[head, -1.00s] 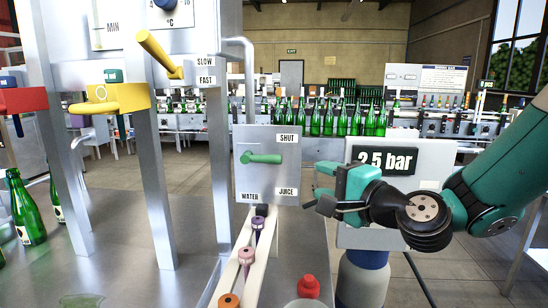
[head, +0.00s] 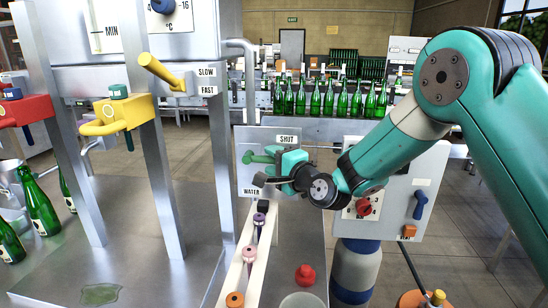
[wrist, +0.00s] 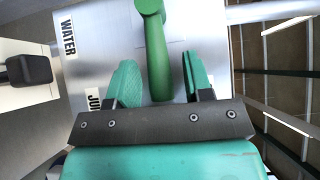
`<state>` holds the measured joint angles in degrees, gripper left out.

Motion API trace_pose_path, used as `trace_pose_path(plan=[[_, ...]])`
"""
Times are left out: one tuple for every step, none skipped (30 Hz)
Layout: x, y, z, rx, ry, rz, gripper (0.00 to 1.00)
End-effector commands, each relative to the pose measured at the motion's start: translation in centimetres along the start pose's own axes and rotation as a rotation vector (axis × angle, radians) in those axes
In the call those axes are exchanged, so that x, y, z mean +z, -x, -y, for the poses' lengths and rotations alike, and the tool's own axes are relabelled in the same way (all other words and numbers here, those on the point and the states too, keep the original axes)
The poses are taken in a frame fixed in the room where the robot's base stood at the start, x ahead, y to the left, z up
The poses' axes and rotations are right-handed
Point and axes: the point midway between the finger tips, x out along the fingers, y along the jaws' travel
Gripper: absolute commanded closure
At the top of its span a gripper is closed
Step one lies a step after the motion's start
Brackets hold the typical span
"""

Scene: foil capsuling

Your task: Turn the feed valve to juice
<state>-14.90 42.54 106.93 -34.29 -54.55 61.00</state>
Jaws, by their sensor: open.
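The feed valve plate (head: 243,177) is a grey panel marked SHUT at the top and WATER at lower left. My gripper hides the JUICE label in the head view. In the wrist view that label shows partly beside a finger. The green valve handle (head: 262,158) points roughly to the right from its hub. It also shows in the wrist view (wrist: 156,50). My gripper (head: 268,166) is at the plate with its jaws open. In the wrist view the two fingers (wrist: 160,82) straddle the handle, with gaps visible on both sides.
A yellow lever (head: 160,70) with SLOW and FAST labels sits on the frame to the left. A white rail (head: 246,255) with capsules runs below the valve. A red-topped item (head: 305,275) and a grey panel (head: 400,190) with knobs stand at right.

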Motion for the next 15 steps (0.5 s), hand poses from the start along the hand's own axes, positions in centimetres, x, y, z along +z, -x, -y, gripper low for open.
trace_pose_path(plan=[[0.00, -0.01, -0.04, 0.000, 0.000, 0.000, 0.53], [0.00, -0.01, -0.05, 0.000, 0.000, 0.000, 0.53], [0.00, 0.00, -0.05, 0.000, 0.000, 0.000, 0.53], [-0.01, 0.01, -0.05, 0.001, 0.000, 0.000, 0.53], [-0.01, 0.01, -0.05, 0.001, 0.000, 0.000, 0.53], [-0.01, 0.02, -0.05, 0.001, 0.000, 0.000, 0.60], [-0.01, 0.02, -0.04, 0.001, 0.000, 0.000, 0.67], [-0.01, 0.02, -0.04, 0.001, 0.000, 0.000, 0.74], [-0.02, 0.03, -0.04, 0.001, 0.000, 0.000, 0.83], [-0.02, 0.03, -0.04, 0.001, 0.000, 0.000, 0.90], [-0.02, 0.03, -0.04, 0.001, 0.000, 0.000, 0.97], [-0.02, 0.03, -0.04, 0.001, 0.000, 0.000, 1.00], [-0.02, 0.03, -0.04, 0.001, 0.000, 0.000, 1.00], [-0.02, 0.04, -0.03, 0.001, 0.000, 0.000, 1.00], [-0.02, 0.04, -0.04, 0.001, 0.000, 0.000, 1.00]])
